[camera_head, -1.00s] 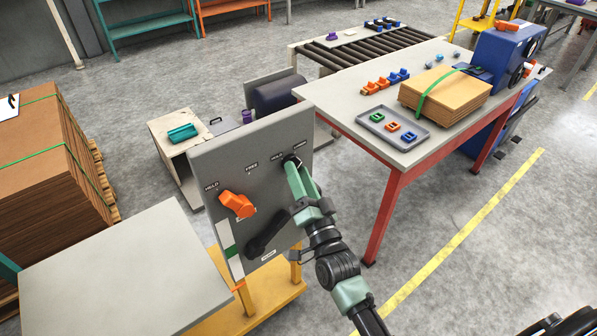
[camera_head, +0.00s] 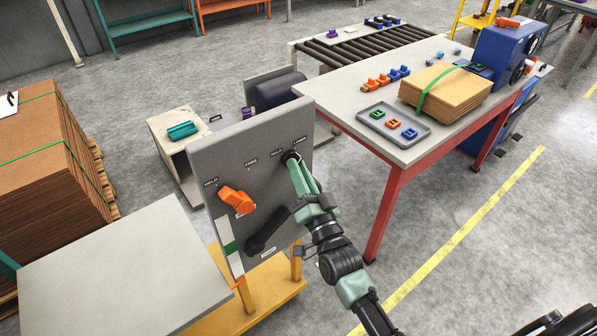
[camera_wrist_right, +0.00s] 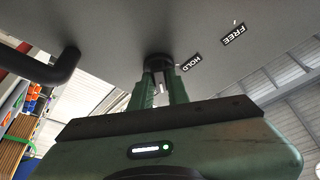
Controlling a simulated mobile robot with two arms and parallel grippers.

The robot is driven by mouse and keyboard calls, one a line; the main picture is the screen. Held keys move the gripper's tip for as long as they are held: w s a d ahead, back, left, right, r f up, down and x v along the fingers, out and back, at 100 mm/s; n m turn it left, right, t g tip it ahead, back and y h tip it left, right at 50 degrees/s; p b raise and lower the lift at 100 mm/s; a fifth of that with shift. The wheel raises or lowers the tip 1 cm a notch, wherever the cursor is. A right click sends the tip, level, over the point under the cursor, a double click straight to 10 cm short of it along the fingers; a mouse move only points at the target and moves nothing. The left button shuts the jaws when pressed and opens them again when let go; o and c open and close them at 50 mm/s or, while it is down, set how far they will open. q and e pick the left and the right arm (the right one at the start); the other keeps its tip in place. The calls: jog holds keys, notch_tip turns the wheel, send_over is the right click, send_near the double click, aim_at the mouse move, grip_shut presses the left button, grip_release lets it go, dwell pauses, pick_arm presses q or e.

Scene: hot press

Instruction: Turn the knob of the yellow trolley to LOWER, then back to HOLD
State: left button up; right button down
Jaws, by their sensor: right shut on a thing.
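The yellow trolley (camera_head: 277,285) carries an upright grey panel (camera_head: 218,155). A small black knob (camera_head: 290,156) sits near the panel's upper right, by the HOLD label (camera_head: 277,154) and the LOWER label (camera_head: 300,142). My right gripper (camera_head: 297,167) is shut on the knob, its green fingers reaching up to it from the lower right. In the right wrist view, the knob (camera_wrist_right: 158,62) is at the fingertips, with the HOLD label (camera_wrist_right: 191,63) to its right. The fingers partly cover the knob, so I cannot tell its setting. My left gripper is out of view.
An orange handle (camera_head: 236,199) and a black lever (camera_head: 268,229) stick out from the same panel. A red-legged table (camera_head: 340,95) stands close behind on the right. A grey tabletop (camera_head: 115,270) is at the lower left.

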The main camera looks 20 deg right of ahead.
jog(key=shift+w+d+n+g+y+b, duration=0.15)
jog(key=shift+n+g+y+b, duration=0.45)
jog(key=shift+n+y, duration=2.2)
jog(key=shift+s+d+n+g+y+b, duration=0.15)
jog(key=shift+n+g+y+b, duration=0.55)
jog(key=shift+n, duration=4.25)
jog(key=shift+w+d+n+g+y+b, duration=0.2)
jog(key=shift+n+g+y, duration=1)
jog(key=shift+n, duration=2.65)
jog(key=shift+n+y, duration=0.3)
jog(key=shift+y, duration=0.2)
jog(key=c, duration=1.4)
grip_release()
jog(key=shift+t, duration=0.3)
jog(key=shift+o, duration=0.2)
jog(key=shift+s, duration=0.1)
